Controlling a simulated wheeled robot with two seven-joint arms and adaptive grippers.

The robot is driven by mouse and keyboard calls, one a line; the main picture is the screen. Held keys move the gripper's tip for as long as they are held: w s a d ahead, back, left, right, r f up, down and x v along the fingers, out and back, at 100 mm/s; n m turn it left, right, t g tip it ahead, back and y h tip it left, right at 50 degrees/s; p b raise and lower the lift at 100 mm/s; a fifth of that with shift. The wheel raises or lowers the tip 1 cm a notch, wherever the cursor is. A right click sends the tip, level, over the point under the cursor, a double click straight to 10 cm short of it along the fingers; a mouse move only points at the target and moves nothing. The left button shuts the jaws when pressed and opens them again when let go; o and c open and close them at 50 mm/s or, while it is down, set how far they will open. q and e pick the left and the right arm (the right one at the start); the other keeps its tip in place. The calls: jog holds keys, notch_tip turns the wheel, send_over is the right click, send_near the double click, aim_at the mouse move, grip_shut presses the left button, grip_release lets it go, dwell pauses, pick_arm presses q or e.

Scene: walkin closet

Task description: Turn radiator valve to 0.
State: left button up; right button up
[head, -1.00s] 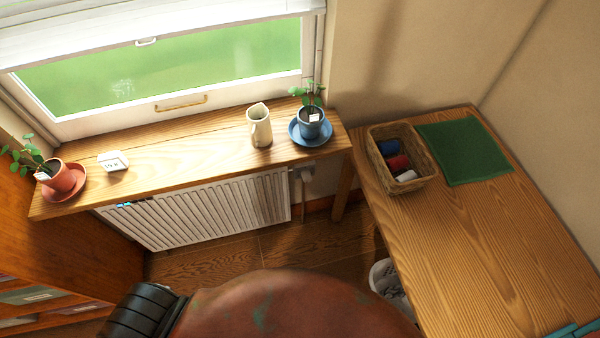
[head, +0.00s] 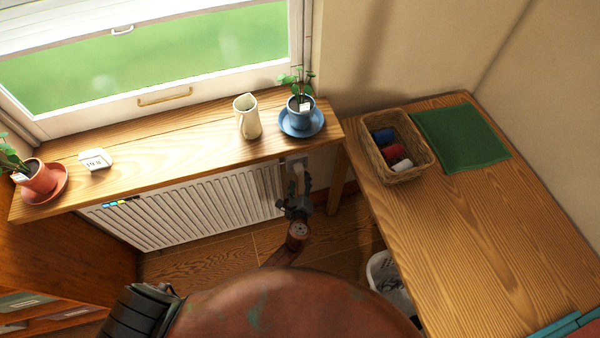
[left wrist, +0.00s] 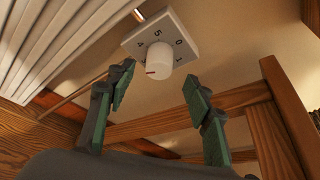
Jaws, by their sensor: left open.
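The radiator valve is a white round knob (left wrist: 159,60) on a square white plate (left wrist: 182,34) with printed marks, among them 5, 0 and 1. A red mark on the knob sits at its lower left, away from the 0, which is at the plate's right. My left gripper (left wrist: 158,90) is open, its green-padded fingers pointing toward the knob, one on each side below it. The knob is not between closed fingers. In the head view the left gripper (head: 296,208) is at the radiator's right end, below the pale valve (head: 297,168). My right gripper is not seen.
The white radiator (head: 190,210) is under the wooden sill (head: 190,150), which holds potted plants and a jug (head: 247,117). A wooden table (head: 450,220) with a basket (head: 426,160) stands right; its leg (left wrist: 282,105) is close to the gripper. A bin (head: 385,275) is below.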

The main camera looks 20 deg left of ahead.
aim_at(300, 173)
pick_arm(q)
jog(key=b+x, duration=0.1)
jog(key=x, duration=0.4)
jog(key=shift+f, duration=0.2)
jog(key=shift+w+a+f, duration=0.1)
jog(key=shift+w+a, duration=0.1)
jog(key=shift+w, duration=0.25)
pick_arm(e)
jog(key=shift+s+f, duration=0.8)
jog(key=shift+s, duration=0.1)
pick_arm(q)
jog(key=shift+c, duration=0.2)
jog(key=c, duration=1.1)
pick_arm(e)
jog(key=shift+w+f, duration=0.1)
